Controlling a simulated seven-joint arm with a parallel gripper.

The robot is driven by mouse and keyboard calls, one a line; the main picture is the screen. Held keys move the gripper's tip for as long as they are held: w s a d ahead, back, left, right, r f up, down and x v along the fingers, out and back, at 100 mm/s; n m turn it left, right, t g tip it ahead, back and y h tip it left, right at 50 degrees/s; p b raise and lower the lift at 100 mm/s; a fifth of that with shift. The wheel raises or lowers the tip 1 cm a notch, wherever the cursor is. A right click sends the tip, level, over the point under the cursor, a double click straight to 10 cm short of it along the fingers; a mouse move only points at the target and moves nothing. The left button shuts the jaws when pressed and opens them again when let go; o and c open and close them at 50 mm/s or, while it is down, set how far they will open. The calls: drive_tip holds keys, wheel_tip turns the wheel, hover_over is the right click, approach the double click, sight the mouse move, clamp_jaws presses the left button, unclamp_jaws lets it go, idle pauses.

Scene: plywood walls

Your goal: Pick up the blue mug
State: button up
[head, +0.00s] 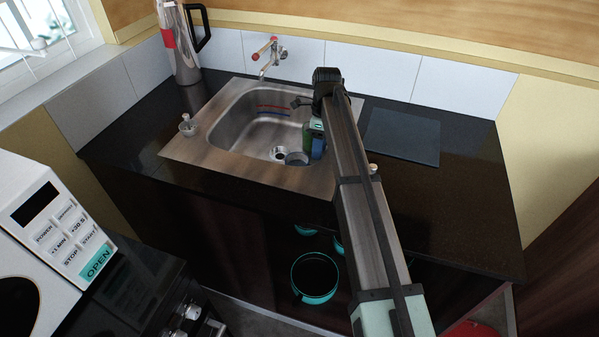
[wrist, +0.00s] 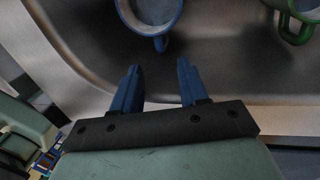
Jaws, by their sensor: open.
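In the wrist view the blue mug (wrist: 150,14) stands upright in the sink at the top edge, partly cut off. I see its blue rim, greyish inside and a blue handle toward my gripper. My gripper (wrist: 160,82) is open and empty, its two blue fingers apart and pointing at the mug. The handle lies just beyond the gap between the fingertips, apart from them. In the head view my arm reaches over the sink (head: 225,115) and hides much of the gripper; small blue and green parts beside it are hard to tell apart.
A green mug (wrist: 300,14) is close at the right in the wrist view. The faucet (head: 265,55) is behind the sink. A steel jug (head: 182,50) stands at the back left, a dark board (head: 402,137) lies right. Teal pots (head: 316,277) sit below the counter.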

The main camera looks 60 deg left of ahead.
drive_tip(key=shift+s+d+f, duration=0.1)
drive_tip(key=shift+s+f, duration=0.05)
drive_tip(key=shift+f, duration=0.75)
drive_tip(key=shift+s+d+f, duration=0.1)
drive_tip(key=shift+s+f, duration=0.05)
drive_tip(key=shift+f, duration=0.8)
drive_tip(key=shift+s+d+f, duration=0.1)
drive_tip(key=shift+s+f, duration=0.05)
drive_tip(key=shift+f, duration=0.75)
clamp_jaws()
